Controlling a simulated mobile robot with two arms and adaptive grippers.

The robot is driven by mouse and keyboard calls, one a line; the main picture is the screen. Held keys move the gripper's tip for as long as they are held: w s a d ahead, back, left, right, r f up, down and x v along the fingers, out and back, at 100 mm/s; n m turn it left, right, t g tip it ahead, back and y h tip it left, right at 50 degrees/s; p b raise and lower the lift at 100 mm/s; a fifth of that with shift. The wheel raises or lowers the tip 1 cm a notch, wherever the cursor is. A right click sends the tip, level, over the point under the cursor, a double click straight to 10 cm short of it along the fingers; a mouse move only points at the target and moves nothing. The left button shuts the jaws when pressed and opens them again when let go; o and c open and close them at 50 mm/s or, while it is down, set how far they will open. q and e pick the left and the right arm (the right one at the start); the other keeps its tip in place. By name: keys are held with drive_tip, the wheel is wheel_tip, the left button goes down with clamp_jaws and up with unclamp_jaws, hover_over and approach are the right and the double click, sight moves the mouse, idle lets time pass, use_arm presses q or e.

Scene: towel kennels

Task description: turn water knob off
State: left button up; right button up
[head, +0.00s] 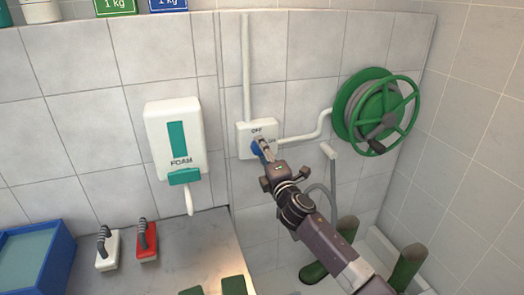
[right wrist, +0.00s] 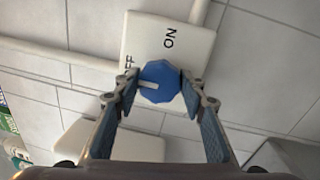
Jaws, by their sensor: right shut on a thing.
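The water knob (head: 256,148) is blue and sits on a white wall plate (head: 243,139) with pipes attached. In the right wrist view the knob (right wrist: 161,82) is faceted, with a white pointer mark turned toward the picture's left. The plate (right wrist: 200,45) reads ON above the knob there; the OFF label, at the knob's upper left, is partly hidden by a finger. My right gripper (head: 262,148) reaches up to the plate, its fingers shut on opposite sides of the knob, as the right wrist view (right wrist: 161,84) shows. My left gripper is not in view.
A FOAM dispenser (head: 175,135) hangs left of the plate. A green hose reel (head: 375,110) is on the wall to the right. Below left are a counter (head: 190,245), a red brush (head: 147,240), a white brush (head: 107,250) and a blue tray (head: 65,255). Green boots (head: 313,272) stand below right.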

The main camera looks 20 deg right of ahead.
drive_tip(key=o, duration=1.1)
drive_tip(key=shift+o, duration=0.2)
drive_tip(key=shift+s, duration=0.1)
drive_tip(key=s+f, duration=0.1)
drive_tip(key=s, duration=1)
drive_tip(key=shift+s+d, duration=0.2)
drive_tip(key=shift+s, duration=0.2)
